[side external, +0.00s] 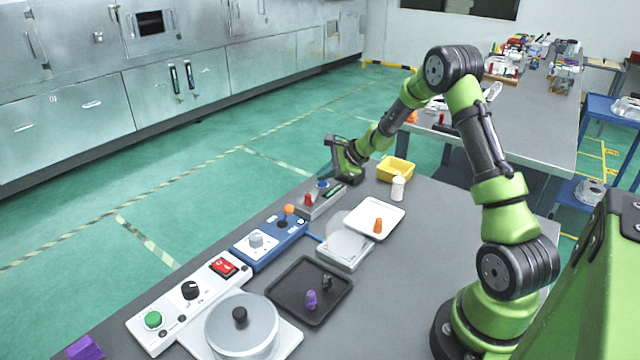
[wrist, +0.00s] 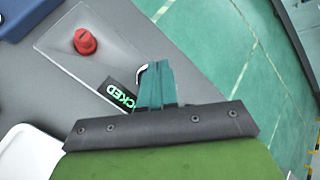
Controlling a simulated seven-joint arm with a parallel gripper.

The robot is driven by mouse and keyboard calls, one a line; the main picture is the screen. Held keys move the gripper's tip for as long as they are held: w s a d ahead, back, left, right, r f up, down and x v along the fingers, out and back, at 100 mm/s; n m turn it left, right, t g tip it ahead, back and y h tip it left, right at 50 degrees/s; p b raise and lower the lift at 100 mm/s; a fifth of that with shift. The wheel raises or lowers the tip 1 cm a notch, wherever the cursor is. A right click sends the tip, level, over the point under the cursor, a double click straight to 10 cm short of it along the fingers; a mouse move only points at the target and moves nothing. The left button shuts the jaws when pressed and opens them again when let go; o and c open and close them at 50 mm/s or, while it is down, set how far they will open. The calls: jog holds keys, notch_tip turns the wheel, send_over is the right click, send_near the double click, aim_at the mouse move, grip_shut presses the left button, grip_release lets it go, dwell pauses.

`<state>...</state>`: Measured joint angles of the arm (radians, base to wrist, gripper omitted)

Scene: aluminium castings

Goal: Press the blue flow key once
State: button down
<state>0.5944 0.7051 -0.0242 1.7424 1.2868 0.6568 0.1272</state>
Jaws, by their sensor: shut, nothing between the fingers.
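The blue flow key (side external: 323,184) is a small blue button on a grey control panel (side external: 318,205), beside a red knob (side external: 308,199). My gripper (side external: 341,168) is just above the far end of this panel, close to the key; I cannot tell whether they touch. In the wrist view, my shut, empty fingers (wrist: 157,72) point over the panel, and the red knob (wrist: 85,41) shows to their left. The blue key is not visible there, probably hidden behind the fingers.
A blue panel (side external: 268,243) with an orange-topped lever and a white panel (side external: 176,309) with a green button stand nearer. A yellow bin (side external: 395,169), a white bottle (side external: 398,188) and a white tray (side external: 396,228) lie right of the grey panel. The table's right part is clear.

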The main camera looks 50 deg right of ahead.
aim_at(325, 183)
dwell(0.5)
jog(key=shift+r, duration=0.8)
jog(key=shift+r, duration=0.1)
jog(key=shift+r, duration=2.4)
